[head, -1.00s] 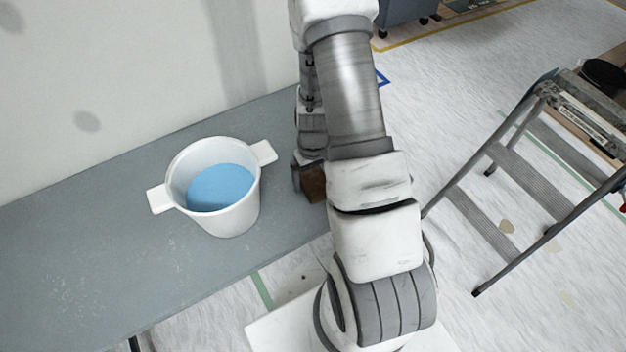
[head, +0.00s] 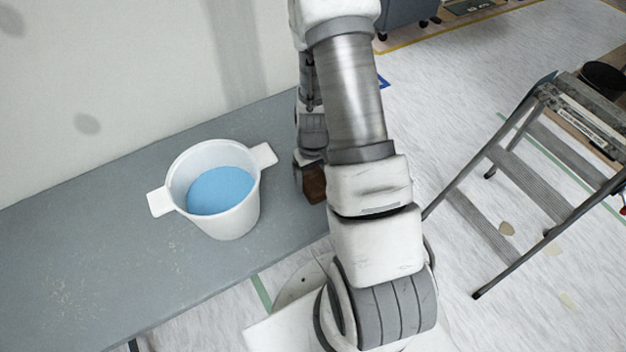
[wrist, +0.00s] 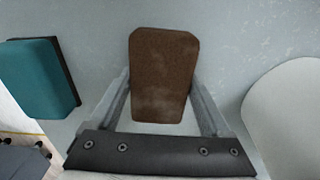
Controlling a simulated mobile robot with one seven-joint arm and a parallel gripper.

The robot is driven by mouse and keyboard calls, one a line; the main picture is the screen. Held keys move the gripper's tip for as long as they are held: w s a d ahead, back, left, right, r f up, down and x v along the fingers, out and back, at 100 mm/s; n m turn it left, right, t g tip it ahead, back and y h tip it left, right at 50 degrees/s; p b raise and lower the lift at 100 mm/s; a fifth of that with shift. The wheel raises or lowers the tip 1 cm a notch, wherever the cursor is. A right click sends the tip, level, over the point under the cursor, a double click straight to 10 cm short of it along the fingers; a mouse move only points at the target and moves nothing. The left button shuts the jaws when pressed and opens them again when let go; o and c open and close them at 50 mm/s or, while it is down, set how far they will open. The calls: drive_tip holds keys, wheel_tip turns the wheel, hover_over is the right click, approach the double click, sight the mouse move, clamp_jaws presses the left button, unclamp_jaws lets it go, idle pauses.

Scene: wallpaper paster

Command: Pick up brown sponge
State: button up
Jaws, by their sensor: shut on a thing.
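The brown sponge (wrist: 162,75) is a block with rounded corners, seen in the wrist view between the two fingers of my gripper (wrist: 160,100). The fingers are shut on its sides. In the head view the sponge (head: 314,184) shows only in part, because my arm hides its right side. My gripper (head: 299,176) is there at the far end of the grey table (head: 120,230). I cannot tell whether the sponge touches the tabletop.
A white bucket (head: 235,222) with two side handles and blue liquid (head: 220,188) stands left of my gripper. A teal block (wrist: 38,78) lies on the other side in the wrist view. A stepladder (head: 515,165) stands at right. The table's left part is clear.

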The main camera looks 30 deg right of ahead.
sight(317, 175)
drive_tip(key=r, duration=0.2)
drive_tip(key=d+r, duration=0.1)
drive_tip(key=shift+r, duration=0.35)
drive_tip(key=s+d+r, duration=0.1)
drive_tip(key=d+r, duration=0.5)
drive_tip(key=d, duration=0.4)
drive_tip(key=shift+s+d+r, duration=0.15)
drive_tip(key=shift+s+d, duration=0.15)
drive_tip(key=shift+s, duration=0.05)
drive_tip(key=o, duration=0.8)
drive_tip(key=shift+c, duration=0.2)
drive_tip(key=c, duration=0.8)
